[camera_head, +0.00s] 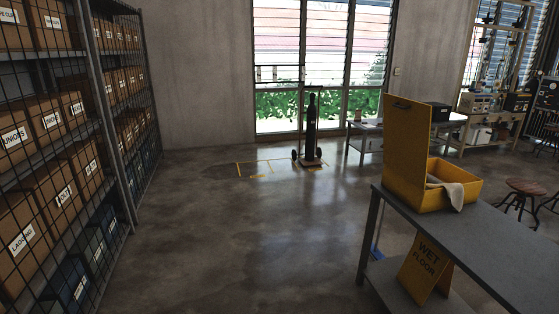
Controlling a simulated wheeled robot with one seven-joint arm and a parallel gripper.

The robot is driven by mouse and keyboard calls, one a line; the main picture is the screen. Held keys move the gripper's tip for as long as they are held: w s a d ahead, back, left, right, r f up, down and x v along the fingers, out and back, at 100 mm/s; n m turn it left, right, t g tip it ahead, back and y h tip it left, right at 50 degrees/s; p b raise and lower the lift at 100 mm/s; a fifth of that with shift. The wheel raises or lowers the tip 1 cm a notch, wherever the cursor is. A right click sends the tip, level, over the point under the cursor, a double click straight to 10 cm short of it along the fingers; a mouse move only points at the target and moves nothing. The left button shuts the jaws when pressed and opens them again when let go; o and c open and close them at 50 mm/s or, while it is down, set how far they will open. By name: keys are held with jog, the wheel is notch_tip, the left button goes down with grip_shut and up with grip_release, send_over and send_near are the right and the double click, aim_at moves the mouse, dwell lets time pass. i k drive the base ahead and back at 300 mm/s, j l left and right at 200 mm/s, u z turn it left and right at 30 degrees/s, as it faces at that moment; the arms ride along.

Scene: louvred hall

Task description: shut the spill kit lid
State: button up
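The spill kit is a yellow box (459,194) on the grey bench at the right. Its yellow lid (407,143) stands open, upright along the box's left side, with a dark handle or slot near its top. A pale cloth (452,193) hangs over the box's near rim. The inside of the box is mostly hidden by the lid and the cloth. My gripper is not in view.
The grey bench (455,244) has a yellow wet floor sign (425,268) on its lower shelf. Caged shelves of boxes (60,150) line the left. A gas cylinder trolley (311,130) stands near the window. A stool (527,187) is at right. The middle floor is clear.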

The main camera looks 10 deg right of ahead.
aim_at(407, 127)
jog(key=i+z, duration=0.3)
jog(key=i+j+z, duration=0.25)
jog(key=i, duration=0.25)
jog(key=i+j+z, duration=0.1)
jog(key=i+z, duration=0.2)
jog(key=i, duration=0.1)
